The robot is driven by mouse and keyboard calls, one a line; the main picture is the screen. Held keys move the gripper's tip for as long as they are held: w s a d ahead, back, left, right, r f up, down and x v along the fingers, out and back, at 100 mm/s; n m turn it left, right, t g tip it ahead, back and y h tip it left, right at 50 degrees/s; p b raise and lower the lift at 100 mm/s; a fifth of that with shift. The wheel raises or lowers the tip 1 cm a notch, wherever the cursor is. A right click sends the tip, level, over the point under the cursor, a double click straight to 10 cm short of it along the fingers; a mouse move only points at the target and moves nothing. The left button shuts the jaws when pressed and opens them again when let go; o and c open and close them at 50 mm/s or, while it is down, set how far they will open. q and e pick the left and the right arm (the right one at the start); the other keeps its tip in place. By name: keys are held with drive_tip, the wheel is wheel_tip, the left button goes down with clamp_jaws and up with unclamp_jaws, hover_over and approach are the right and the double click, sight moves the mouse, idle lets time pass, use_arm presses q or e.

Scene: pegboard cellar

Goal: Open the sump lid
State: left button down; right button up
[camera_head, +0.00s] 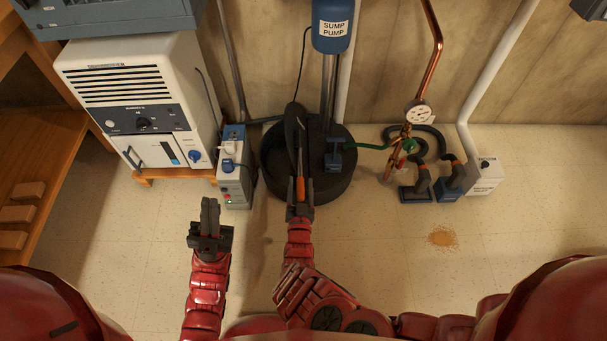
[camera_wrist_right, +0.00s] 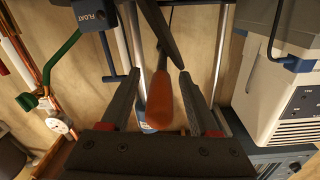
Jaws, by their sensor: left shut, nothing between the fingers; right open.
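The sump basin (camera_head: 335,190) is a round black tub on the floor, under the blue sump pump. A narrow dark slab (camera_head: 293,125), apparently the lid, stands steeply at its left part; its edge also shows in the right wrist view (camera_wrist_right: 160,28). An orange handle (camera_head: 300,187) on a thin shaft lies in front of the slab. My right gripper (camera_head: 300,202) is open, with its fingers on either side of the orange handle (camera_wrist_right: 161,103) and visible gaps. My left gripper (camera_head: 210,204) is shut and empty, left of the basin. Whether the handle joins the slab is unclear.
The sump pump (camera_head: 333,25) and its pipe rise above the basin. A grey box (camera_head: 235,180) and a dehumidifier (camera_head: 140,90) stand left. A copper pipe with a gauge (camera_head: 418,112) and green valve (camera_head: 408,146) stand right. Floor in front right is clear except a brown stain (camera_head: 442,237).

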drive_tip(key=shift+w, duration=0.3)
clamp_jaws()
drive_tip(key=shift+r, duration=0.1)
idle(1.2)
